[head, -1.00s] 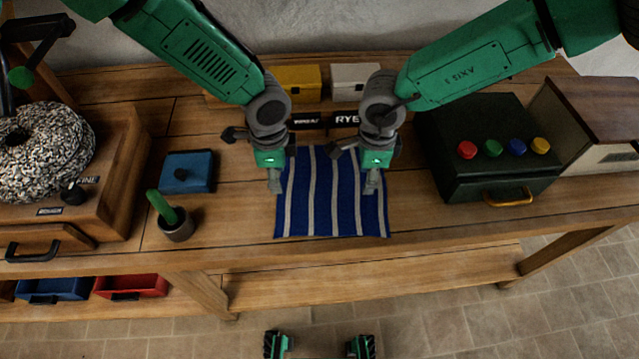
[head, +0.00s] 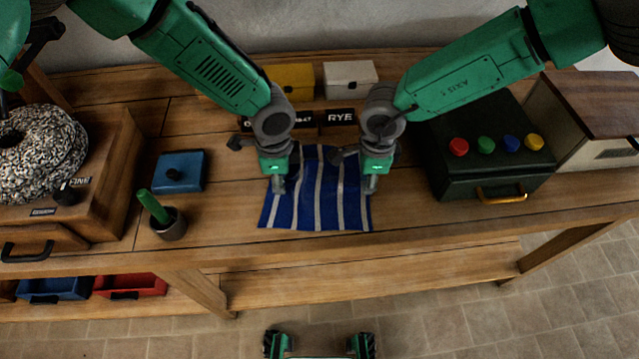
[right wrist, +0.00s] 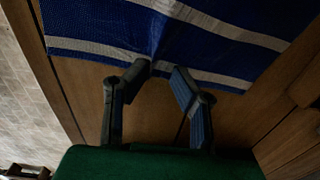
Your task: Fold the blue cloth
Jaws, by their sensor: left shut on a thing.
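The blue cloth (head: 309,208) with pale stripes lies on the wooden bench, rumpled toward its far side. My left gripper (head: 279,186) is shut on the cloth at its left side. My right gripper (head: 371,186) is at the cloth's right edge. In the right wrist view, its two fingers (right wrist: 161,68) lean toward each other with a small gap between the tips, right at the edge of the cloth (right wrist: 205,45). A dark crease runs into the cloth from that gap. Whether the tips grip the cloth is unclear.
On the left are a blue lidded box (head: 180,172), a cup with a green handle (head: 168,224) and a mill (head: 110,170). On the right stands a dark green box (head: 490,165) with coloured knobs. Yellow (head: 292,80) and white (head: 350,80) boxes stand behind. Bench in front is clear.

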